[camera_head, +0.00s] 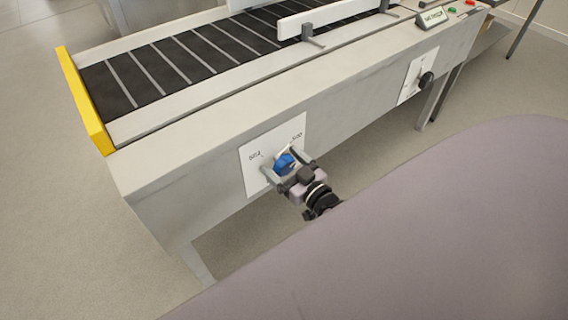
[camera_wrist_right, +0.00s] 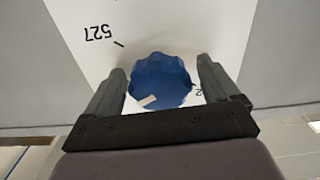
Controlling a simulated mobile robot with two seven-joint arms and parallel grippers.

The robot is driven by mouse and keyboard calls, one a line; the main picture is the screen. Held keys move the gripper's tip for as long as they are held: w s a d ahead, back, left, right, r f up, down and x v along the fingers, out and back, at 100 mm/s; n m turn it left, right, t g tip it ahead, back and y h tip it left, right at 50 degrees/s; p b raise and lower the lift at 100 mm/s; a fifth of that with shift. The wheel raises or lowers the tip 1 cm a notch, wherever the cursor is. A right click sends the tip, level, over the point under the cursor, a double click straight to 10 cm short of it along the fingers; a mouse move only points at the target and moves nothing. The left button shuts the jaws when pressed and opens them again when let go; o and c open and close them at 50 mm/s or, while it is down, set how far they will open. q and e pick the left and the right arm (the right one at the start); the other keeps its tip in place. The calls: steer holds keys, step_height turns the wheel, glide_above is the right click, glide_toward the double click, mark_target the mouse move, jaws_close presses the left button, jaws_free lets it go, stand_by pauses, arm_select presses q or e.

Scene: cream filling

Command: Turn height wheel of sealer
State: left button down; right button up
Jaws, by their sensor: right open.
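The blue height wheel (camera_head: 284,163) sits on a white dial plate (camera_head: 254,176) on the front side of the sealer (camera_head: 190,201). My right gripper (camera_head: 276,169) is at the wheel with its fingers open on either side of it. In the right wrist view the scalloped blue wheel (camera_wrist_right: 160,80) lies between the two fingers of the right gripper (camera_wrist_right: 162,88), with a gap visible at each side. A pale mark shows on the wheel's lower part. The plate (camera_wrist_right: 200,22) carries the number 527 beside a tick. My left gripper is not in view.
A dark conveyor belt (camera_head: 190,62) runs along the sealer's top, with a yellow end piece (camera_head: 82,100) at left. A second, black knob (camera_head: 426,80) sits on another plate at right. Red and green buttons (camera_head: 461,8) are at the upper right. Open floor (camera_head: 60,230) lies left.

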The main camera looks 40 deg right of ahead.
steer(key=c, duration=1)
steer(key=shift+c, duration=0.2)
steer(key=m, duration=0.6)
steer(key=shift+m, duration=0.4)
steer(key=m, duration=0.3)
steer(key=shift+f+b, duration=0.1)
steer(key=shift+b, duration=0.25)
steer(key=shift+m, duration=1.5)
